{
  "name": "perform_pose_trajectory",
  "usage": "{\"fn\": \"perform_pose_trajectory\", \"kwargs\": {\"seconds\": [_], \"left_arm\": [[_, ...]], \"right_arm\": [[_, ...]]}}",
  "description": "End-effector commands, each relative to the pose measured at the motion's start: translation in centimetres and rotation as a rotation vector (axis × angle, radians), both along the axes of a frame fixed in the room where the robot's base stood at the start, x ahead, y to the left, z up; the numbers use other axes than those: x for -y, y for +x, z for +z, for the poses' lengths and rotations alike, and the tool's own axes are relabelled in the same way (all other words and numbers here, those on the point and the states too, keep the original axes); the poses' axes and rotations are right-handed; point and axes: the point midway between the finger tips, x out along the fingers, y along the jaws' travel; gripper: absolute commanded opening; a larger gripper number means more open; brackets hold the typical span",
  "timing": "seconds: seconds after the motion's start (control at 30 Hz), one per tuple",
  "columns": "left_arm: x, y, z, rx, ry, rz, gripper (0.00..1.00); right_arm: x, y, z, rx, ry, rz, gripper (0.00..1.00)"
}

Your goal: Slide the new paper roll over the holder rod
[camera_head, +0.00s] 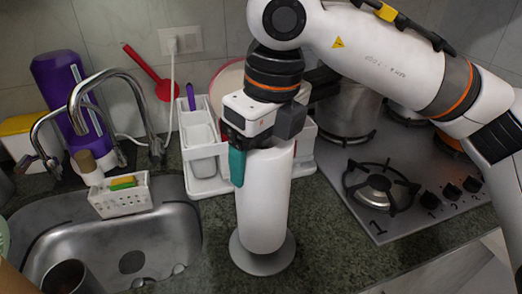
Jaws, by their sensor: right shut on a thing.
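The white paper roll (264,205) is upright on the counter in the middle of the head view. Its lower end is over the round grey base (245,262) of the holder. The holder rod is not visible, and I cannot tell whether the roll touches the base. My right gripper (258,145) points down at the top of the roll and is shut on it. A teal finger shows against the roll's upper left side. The other finger is hidden. My left gripper is not in view.
A metal sink (160,215) with a white sponge caddy (118,198) lies to the left. A white dish rack (203,150) stands close behind the roll. A gas stove (410,205) is on the right. Free counter (335,250) lies right of the base.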

Motion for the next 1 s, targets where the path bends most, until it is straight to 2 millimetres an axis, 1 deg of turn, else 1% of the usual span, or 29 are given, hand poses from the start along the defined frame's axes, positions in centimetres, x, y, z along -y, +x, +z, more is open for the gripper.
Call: {"fn": "perform_pose_trajectory", "kwargs": {"seconds": [0.6,0.7,0.73,0.8,0.87,1.0], "left_arm": [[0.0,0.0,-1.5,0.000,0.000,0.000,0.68],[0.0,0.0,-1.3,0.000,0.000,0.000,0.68],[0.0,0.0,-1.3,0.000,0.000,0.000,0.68],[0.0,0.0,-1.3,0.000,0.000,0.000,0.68],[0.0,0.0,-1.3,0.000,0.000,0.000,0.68],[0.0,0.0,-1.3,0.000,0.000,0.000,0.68]], "right_arm": [[0.0,0.0,-1.7,0.000,0.000,0.000,0.37],[0.0,0.0,-1.5,-0.001,-0.001,0.000,0.37],[0.0,0.0,-1.5,-0.001,-0.001,0.000,0.80],[0.0,0.0,-1.6,-0.001,-0.001,0.000,0.92],[0.0,0.0,-1.6,-0.001,-0.001,0.000,1.00],[0.0,0.0,-1.6,-0.001,-0.001,0.000,1.00]]}}
